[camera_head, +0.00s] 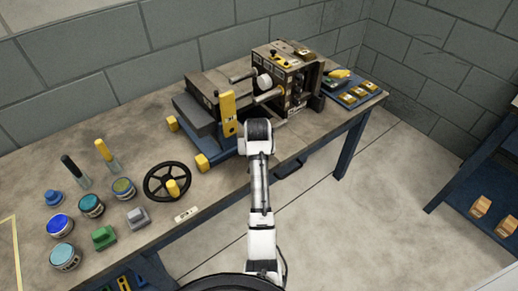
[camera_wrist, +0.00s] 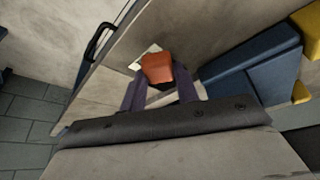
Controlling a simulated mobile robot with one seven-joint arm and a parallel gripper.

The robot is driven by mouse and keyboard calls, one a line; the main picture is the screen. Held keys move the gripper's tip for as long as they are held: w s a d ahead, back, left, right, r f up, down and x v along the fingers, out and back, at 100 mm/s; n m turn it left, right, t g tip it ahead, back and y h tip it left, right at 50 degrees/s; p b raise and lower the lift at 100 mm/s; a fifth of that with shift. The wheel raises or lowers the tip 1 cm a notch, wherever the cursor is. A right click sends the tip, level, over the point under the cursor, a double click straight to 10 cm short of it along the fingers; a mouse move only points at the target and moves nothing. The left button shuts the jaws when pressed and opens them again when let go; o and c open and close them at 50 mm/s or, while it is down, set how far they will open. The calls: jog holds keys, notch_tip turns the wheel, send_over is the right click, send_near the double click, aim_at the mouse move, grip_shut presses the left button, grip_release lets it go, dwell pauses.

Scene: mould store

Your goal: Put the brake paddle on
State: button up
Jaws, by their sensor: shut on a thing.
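My gripper (camera_wrist: 158,88) is shut on an orange-brown block (camera_wrist: 157,68), which sits between its two dark fingers in the wrist view. I cannot tell for sure whether this block is part of the brake paddle. In the head view my arm's white and black links hide the gripper and the block. The machine (camera_head: 299,84) stands on the bench beyond my arm, with rods, a knob and yellow parts on it. A yellow upright lever (camera_head: 228,108) stands at the machine's left front. No paddle is clearly seen mounted on the machine.
The bench (camera_head: 134,133) holds a black handwheel (camera_head: 168,182), several jars, a green block (camera_head: 104,237) and two upright handles at left. A blue tray (camera_head: 347,97) with yellow pieces lies right of the machine.

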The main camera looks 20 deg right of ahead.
jog(key=shift+w+a+m+h+p, duration=0.15)
jog(key=shift+a+m+h+p, duration=0.15)
jog(key=shift+m+p, duration=0.3)
jog(key=o, duration=1)
jog(key=p+v, duration=0.2)
jog(key=v, duration=1.1)
jog(key=shift+r, duration=0.4)
